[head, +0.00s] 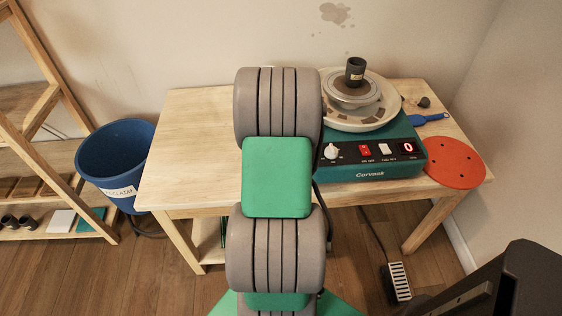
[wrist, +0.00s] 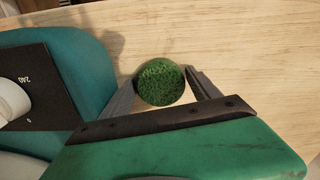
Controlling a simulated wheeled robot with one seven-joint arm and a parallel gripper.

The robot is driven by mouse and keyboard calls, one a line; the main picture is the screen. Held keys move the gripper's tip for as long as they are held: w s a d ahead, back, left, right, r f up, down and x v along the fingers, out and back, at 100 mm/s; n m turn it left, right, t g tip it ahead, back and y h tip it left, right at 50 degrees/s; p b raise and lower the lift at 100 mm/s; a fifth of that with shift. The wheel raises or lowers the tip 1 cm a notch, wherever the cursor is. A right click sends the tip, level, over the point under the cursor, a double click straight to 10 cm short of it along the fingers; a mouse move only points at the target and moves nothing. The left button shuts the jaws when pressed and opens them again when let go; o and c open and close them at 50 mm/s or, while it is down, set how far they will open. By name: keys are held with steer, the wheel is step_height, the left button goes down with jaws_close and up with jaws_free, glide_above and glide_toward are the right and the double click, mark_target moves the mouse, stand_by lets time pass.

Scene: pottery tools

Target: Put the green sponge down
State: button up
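The green sponge (wrist: 160,82) is round with a rough, speckled surface. In the wrist view it sits between the two fingertips of my gripper (wrist: 161,77), one finger against each side. My gripper looks closed on it. The wooden table top (wrist: 240,45) lies behind the sponge; I cannot tell whether the sponge touches it. In the head view my own arm hides both the gripper and the sponge.
The teal pottery wheel (head: 372,150) stands on the table (head: 185,145), close beside my gripper in the wrist view. A dark cup (head: 355,70) is on the wheel. An orange disc (head: 454,162) lies right. The table's left part is clear. A blue bucket (head: 115,152) stands left.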

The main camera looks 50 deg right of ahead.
step_height(320, 180, up, 12)
steer(key=w+a+r+n, duration=0.1)
steer(key=w+a+n, duration=0.15)
steer(key=a, duration=0.55)
steer(key=w+a+r+n, duration=0.15)
steer(key=w+a, duration=0.25)
steer(key=a, duration=0.4)
steer(key=s+a+f+n+t, duration=0.1)
steer(key=s+a+n, duration=0.1)
steer(key=a, duration=0.8)
steer(key=s+a+n+t, duration=0.1)
steer(key=s+a+n, duration=0.1)
steer(key=a, duration=0.8)
steer(key=shift+s+a+f+p, duration=0.3)
steer(key=shift+s+a+f, duration=0.05)
steer(key=shift+s, duration=0.3)
